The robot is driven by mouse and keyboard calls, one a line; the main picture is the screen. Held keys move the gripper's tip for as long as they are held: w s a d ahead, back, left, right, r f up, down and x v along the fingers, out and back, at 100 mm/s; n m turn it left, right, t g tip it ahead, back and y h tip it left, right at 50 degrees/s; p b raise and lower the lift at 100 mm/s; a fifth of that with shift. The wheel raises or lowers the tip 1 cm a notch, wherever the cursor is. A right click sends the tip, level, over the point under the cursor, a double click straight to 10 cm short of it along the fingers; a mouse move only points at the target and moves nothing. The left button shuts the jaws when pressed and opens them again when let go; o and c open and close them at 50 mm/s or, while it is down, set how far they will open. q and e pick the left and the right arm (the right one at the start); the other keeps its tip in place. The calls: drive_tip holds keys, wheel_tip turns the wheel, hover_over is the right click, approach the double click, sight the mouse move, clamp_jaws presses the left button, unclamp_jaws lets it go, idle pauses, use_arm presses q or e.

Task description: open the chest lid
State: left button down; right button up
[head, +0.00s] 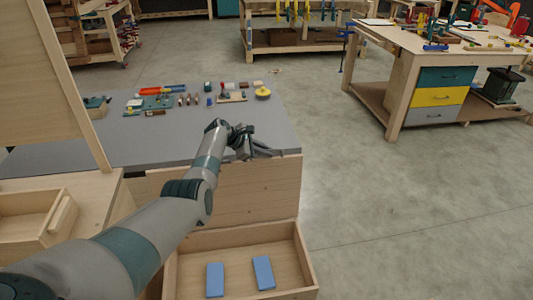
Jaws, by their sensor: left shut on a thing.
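The wooden chest (308,268) is at the bottom centre, open at the top, with two blue blocks (215,280) (263,272) lying flat inside. Its plain wooden lid (255,195) stands raised at the chest's far side, in front of the grey tabletop. My left arm reaches across from the lower left and hides part of the lid and the chest's left side. My left gripper (265,152) is at the lid's upper edge and shut on it; the fingertips are small and hard to make out. My right gripper is out of view.
The grey tabletop (155,150) behind the lid bears several small tools and parts. A wooden tray (25,228) and a tall wooden panel (45,90) are at the left. A workbench with drawers (435,97) stands back right. The floor at right is clear.

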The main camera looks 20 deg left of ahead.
use_arm(q)
drive_tip(key=shift+s+d+f, duration=0.1)
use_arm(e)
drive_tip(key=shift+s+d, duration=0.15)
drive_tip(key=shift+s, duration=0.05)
use_arm(q)
drive_tip(key=c, duration=1.9)
unclamp_jaws()
drive_tip(key=shift+o, duration=0.3)
drive_tip(key=shift+s, duration=0.1)
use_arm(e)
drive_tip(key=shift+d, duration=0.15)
use_arm(q)
drive_tip(key=shift+f, duration=0.1)
drive_tip(key=shift+s, duration=0.2)
